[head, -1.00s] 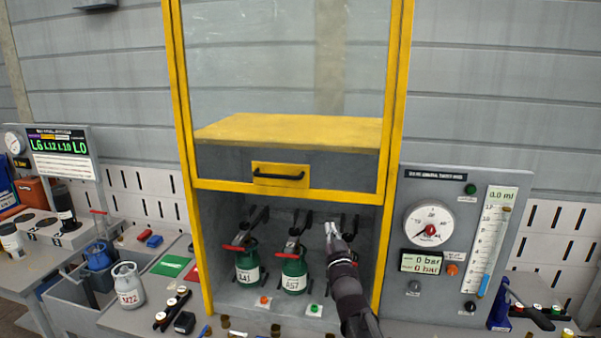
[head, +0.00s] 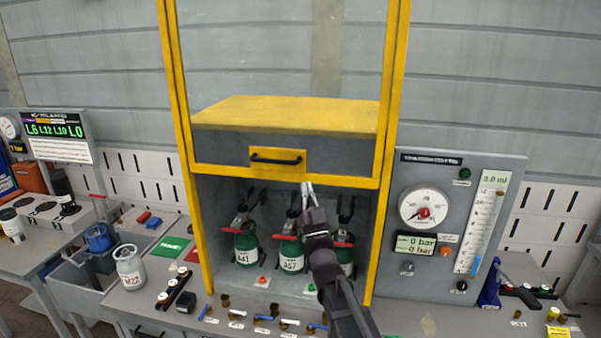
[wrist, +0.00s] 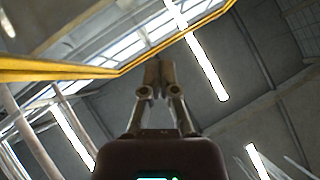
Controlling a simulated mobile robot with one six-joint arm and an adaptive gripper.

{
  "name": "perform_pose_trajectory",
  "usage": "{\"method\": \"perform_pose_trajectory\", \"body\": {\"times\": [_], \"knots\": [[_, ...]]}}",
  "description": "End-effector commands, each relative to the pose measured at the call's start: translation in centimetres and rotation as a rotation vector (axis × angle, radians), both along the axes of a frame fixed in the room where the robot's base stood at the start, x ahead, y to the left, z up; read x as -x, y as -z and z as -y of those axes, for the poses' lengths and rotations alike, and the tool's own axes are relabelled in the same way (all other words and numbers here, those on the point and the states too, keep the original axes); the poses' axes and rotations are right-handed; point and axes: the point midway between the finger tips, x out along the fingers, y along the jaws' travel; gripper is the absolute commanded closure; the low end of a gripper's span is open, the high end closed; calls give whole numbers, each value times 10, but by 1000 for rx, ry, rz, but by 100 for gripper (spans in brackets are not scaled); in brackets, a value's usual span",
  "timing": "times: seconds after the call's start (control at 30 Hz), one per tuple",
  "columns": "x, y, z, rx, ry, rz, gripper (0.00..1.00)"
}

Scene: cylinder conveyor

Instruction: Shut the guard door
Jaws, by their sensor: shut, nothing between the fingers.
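The guard door (head: 284,184) is a clear panel in a yellow frame, raised so that the lower part of the cabinet is open. A black bar handle (head: 276,160) sits on a yellow plate at its bottom middle. My gripper (head: 307,187) is shut and empty, pointing up. In the head view its tips overlap the door's bottom rail, a little right of and below the handle; I cannot tell whether they touch. In the wrist view the shut fingers (wrist: 157,72) show with the door's yellow edge (wrist: 60,73) beyond them.
Green cylinders (head: 246,246) with red levers stand inside the open cabinet, partly behind my arm. A gauge panel (head: 455,225) stands to the right. A grey cylinder (head: 129,268) stands on the left bench. Small fittings (head: 264,320) lie along the front.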

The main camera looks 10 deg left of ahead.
Motion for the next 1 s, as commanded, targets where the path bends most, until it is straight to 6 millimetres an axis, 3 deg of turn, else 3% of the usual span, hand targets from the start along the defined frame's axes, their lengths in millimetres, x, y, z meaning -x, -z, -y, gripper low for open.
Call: {"method": "perform_pose_trajectory", "body": {"times": [1.0], "knots": [[-50, -64, -27, 0, 0, -1, 100]]}}
